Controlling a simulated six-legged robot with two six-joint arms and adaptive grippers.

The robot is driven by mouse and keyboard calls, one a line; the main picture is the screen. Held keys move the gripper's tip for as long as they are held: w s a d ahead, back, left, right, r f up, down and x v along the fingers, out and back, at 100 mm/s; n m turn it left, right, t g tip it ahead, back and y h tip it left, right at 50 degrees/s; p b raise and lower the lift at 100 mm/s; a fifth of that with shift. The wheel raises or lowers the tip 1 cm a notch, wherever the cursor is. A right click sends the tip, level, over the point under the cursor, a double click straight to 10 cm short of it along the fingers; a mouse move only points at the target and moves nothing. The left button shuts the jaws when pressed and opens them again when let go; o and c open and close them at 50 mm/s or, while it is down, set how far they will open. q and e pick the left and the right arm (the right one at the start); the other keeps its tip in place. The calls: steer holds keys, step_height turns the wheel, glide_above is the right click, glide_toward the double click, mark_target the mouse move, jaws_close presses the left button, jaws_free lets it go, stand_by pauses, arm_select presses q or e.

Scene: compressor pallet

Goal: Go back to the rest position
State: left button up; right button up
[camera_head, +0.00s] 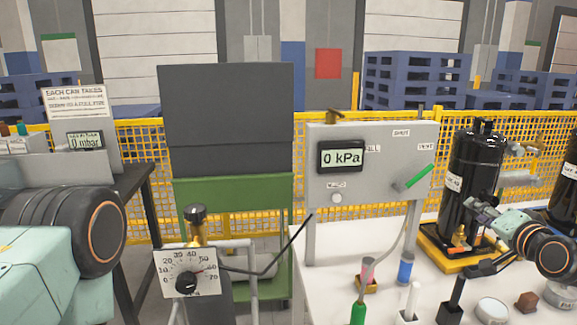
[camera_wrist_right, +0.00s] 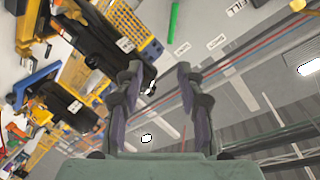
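My right gripper (camera_head: 482,212) is at the right of the head view, in front of the black compressor (camera_head: 474,165). In the right wrist view my right gripper (camera_wrist_right: 160,85) has its two fingers apart with nothing between them. The wrist view is tilted and shows the compressor (camera_wrist_right: 105,40) to the left of the fingers. At the left of the head view a large rounded joint of my left arm shows, but its gripper is out of the picture.
A grey panel (camera_head: 318,190) reading 0 kPa, with a green handle (camera_head: 419,176), stands at the back of the white table (camera_head: 330,290). A regulator dial (camera_head: 188,272) stands in front. Small items, including a blue cup (camera_head: 405,268) and a brown block (camera_head: 526,302), lie near my right arm.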

steer(key=s+a+f+n+g+b, duration=0.1)
steer(key=s+a+f+n+g, duration=0.15)
steer(key=s+a+f, duration=0.4)
steer(key=s+a+f+n+g+y+b, duration=0.1)
steer(key=s+a+f+g, duration=0.25)
steer(key=f, duration=0.55)
steer(key=s+a+f+n+g, duration=0.1)
steer(key=s+a+f+g, duration=0.1)
steer(key=s+a+f, duration=0.5)
arm_select(q)
steer(key=f+b, duration=0.3)
steer(key=f, duration=0.2)
steer(key=shift+w+f+b, duration=0.2)
steer(key=shift+f+b, duration=0.15)
steer(key=shift+b, duration=0.05)
arm_select(e)
steer(key=s+a+f+n+g, duration=0.1)
steer(key=s+f+g, duration=0.1)
steer(key=s+f, duration=0.3)
steer(key=s+a+f+n+g, duration=0.1)
steer(key=s+f+g, duration=0.2)
steer(key=s, duration=1)
steer(key=s+f+n+g+h, duration=0.1)
steer(key=s+f+n+g, duration=0.1)
steer(key=s+f, duration=0.7)
steer(key=shift+s+a+g, duration=0.4)
steer(key=shift+g, duration=0.1)
arm_select(q)
steer(key=shift+c, duration=0.2)
